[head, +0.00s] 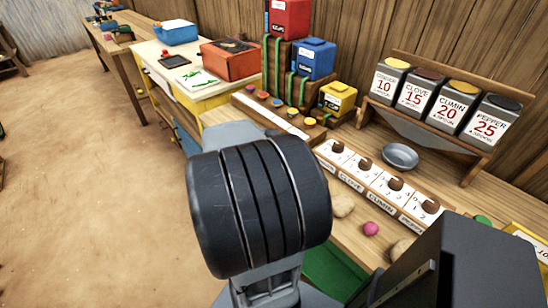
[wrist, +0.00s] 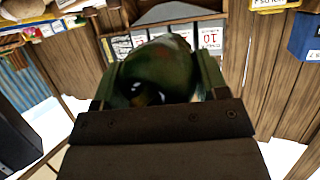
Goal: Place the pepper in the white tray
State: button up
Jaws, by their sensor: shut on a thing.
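My gripper (wrist: 157,82) is shut on a dark green, rounded, glossy thing that looks like the pepper (wrist: 165,62). It fills the space between the two fingers in the wrist view, and its lower part is hidden by the gripper body. In the head view my arm hides the gripper and what it holds. No white tray can be made out for certain. A flat white piece with green marks (head: 197,79) lies on the pale counter at the upper left, and I cannot tell whether it is a tray.
Spice canisters (head: 438,101) stand on a wooden rack at right, one labelled pepper. Below are a metal bowl (head: 400,156), a row of labelled cards (head: 368,180) and a pink ball (head: 371,229). Coloured boxes (head: 313,60) stand at the back. Open floor (head: 80,180) is at left.

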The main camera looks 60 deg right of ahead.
jog(key=w+d+f, duration=0.2)
jog(key=w+f, duration=0.1)
jog(key=w+d+f+b, duration=0.1)
jog(key=w+d+f, duration=0.1)
jog(key=w+d, duration=0.1)
jog(key=w+d+f+b, duration=0.1)
jog(key=w+d+f, duration=0.2)
jog(key=shift+w+d+f, duration=0.25)
jog(key=shift+w+f, duration=0.05)
jog(key=shift+w, duration=0.1)
jog(key=shift+w+d+f, duration=0.2)
jog(key=shift+w+f, duration=0.05)
jog(key=shift+f, duration=0.45)
jog(key=shift+w+d+f, duration=0.2)
jog(key=shift+f, duration=1.1)
jog(key=shift+f, duration=0.2)
jog(key=o, duration=0.9)
jog(key=shift+f+b, duration=0.2)
jog(key=shift+b, duration=0.4)
